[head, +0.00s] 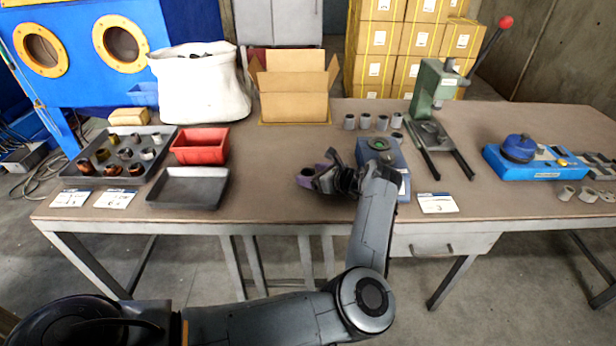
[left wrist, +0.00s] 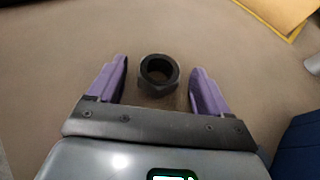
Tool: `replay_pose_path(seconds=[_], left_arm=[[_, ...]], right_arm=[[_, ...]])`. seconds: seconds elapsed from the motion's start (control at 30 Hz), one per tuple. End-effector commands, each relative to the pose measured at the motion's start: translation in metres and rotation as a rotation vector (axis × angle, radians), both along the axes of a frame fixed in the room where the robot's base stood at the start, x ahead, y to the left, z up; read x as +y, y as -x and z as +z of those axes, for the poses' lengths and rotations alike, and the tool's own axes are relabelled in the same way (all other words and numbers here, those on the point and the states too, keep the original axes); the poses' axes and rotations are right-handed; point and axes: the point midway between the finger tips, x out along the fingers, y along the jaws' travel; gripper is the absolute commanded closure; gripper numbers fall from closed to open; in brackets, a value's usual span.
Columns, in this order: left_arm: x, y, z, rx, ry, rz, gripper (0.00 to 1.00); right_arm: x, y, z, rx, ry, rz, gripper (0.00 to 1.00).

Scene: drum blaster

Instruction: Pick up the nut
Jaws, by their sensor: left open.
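The nut (left wrist: 157,88) is a dark hex ring lying on the brown tabletop, its hole showing in the left wrist view. It sits between the two purple fingers of my left gripper (head: 320,173), with a gap on each side. The fingers are spread and hold nothing. In the head view the nut (head: 305,178) shows partly, close against the fingers, which hide some of it. My right gripper is in neither view.
A blue device (head: 382,153) stands just right of my left gripper. An open cardboard box (head: 294,106) is behind it. A red bin (head: 200,147) and a dark empty tray (head: 188,190) lie left. A green press (head: 433,90) stands right. Table between tray and gripper is clear.

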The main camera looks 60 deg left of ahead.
Motion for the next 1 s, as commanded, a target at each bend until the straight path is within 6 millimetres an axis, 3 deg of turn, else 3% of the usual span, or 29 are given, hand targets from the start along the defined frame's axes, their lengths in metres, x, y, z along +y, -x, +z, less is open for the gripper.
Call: replay_pose_path(seconds=[0.1, 0.53, 1.0], left_arm=[[0.000, 0.000, 0.000, 0.000, 0.000, 0.000, 0.23], [0.000, 0.000, 0.000, 0.000, 0.000, 0.000, 0.89], [0.000, 0.000, 0.010, -0.002, -0.002, 0.001, 0.90]], right_arm=[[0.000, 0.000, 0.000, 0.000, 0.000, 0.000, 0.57], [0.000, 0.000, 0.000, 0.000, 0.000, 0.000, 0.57], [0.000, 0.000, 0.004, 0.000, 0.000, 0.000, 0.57]])
